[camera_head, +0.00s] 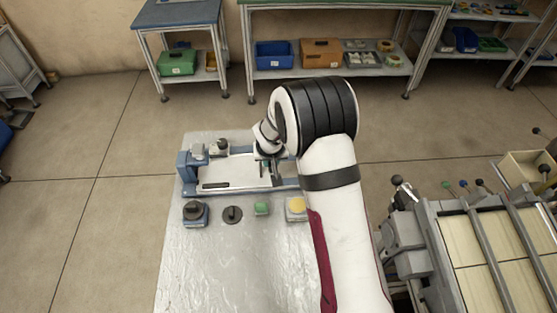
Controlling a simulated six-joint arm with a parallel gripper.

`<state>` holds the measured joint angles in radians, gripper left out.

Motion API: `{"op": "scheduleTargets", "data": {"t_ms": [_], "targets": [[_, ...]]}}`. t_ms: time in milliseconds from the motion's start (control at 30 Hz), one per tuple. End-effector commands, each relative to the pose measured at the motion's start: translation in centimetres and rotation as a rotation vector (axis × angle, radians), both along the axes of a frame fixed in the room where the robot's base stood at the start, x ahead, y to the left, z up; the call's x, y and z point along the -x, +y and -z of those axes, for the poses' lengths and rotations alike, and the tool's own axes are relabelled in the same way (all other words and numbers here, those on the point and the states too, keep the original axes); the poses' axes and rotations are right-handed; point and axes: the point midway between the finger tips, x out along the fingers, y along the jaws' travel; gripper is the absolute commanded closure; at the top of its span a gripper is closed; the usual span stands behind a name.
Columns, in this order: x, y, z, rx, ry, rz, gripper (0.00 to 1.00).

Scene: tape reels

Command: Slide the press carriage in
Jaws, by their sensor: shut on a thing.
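The press (186,174) stands at the far side of the silver-topped table, with a blue frame and rails and a pale flat bed (228,173). The press carriage (266,172) appears to be the dark part across the rails, toward the right end of the bed. My gripper (264,162) is down at this part and shut on it. My own arm comes in from the lower right and covers the right end of the press. The fingertips are small and partly hidden, so the exact grip does not show.
In front of the press lie a dark knob on a blue block (195,212), a dark disc (232,215), a green piece (262,208) and a yellow-topped block (296,207). The table's front (225,270) is clear. A railed machine (480,250) stands at right.

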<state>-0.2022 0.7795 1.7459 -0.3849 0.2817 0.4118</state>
Motion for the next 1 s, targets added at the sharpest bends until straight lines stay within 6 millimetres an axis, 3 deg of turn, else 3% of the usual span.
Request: {"op": "scheduleTargets", "data": {"t_ms": [133, 167, 333, 600, 733, 867, 1000], "targets": [[0.0, 0.6, 0.0, -0.004, -0.003, -0.009, 1.0], [0.0, 0.6, 0.0, -0.004, -0.004, -0.009, 0.79], [0.0, 0.5, 0.0, -0.003, -0.003, -0.009, 0.5], [0.0, 0.4, -0.1, -0.002, -0.003, -0.007, 0.5], [0.4, 0.4, -1.1, -0.003, -0.004, -0.007, 0.5], [1.5, 0.4, -4.0, -0.004, -0.007, -0.007, 0.5], [3.3, 0.4, -8.2, -0.005, -0.008, -0.007, 0.5]]}}
